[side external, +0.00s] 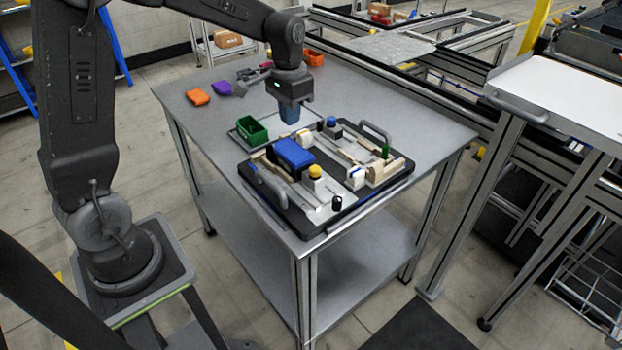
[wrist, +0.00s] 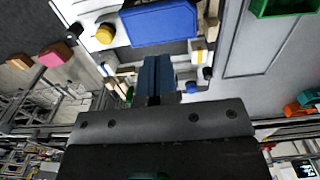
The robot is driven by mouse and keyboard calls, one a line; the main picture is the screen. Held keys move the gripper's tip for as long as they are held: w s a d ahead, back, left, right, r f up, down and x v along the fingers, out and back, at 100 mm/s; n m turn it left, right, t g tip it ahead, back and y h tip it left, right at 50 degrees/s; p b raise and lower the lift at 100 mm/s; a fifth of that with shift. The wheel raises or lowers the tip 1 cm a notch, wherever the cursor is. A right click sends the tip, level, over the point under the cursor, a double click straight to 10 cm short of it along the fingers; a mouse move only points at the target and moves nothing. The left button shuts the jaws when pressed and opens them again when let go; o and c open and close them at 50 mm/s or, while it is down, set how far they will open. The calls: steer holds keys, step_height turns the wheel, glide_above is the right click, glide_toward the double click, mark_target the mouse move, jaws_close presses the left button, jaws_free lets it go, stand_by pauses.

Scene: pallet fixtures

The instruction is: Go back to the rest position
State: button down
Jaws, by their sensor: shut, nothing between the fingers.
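My gripper (side external: 289,113) hangs from the wrist with its blue fingers pointing down, above the back side of the pallet fixture. In the wrist view its blue fingers (wrist: 156,72) are together with nothing between them. The pallet fixture (side external: 263,201) is a dark tray with grey handles on the table. A blue block (side external: 294,153) lies on its left part, and it also shows in the wrist view (wrist: 160,22). A yellow knob (side external: 315,171) and a blue knob (side external: 331,121) stand on the fixture. My gripper is apart from all of these.
A green bin (side external: 252,130) stands left of the fixture. An orange piece (side external: 198,97), a purple piece (side external: 222,88) and an orange bin (side external: 314,57) lie toward the back of the grey table (side external: 420,125). The table's right end is clear. A conveyor frame (side external: 440,100) runs behind it.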

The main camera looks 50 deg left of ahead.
steer(key=s+d+r+t, duration=0.2)
steer(key=s+d+r, duration=0.2)
steer(key=s, duration=0.6)
steer(key=s+d+r+t, duration=0.3)
steer(key=s+d+r, duration=0.1)
steer(key=s, duration=0.5)
steer(key=shift+s+d+t, duration=0.3)
steer(key=shift+s+d, duration=0.05)
steer(key=shift+d, duration=0.35)
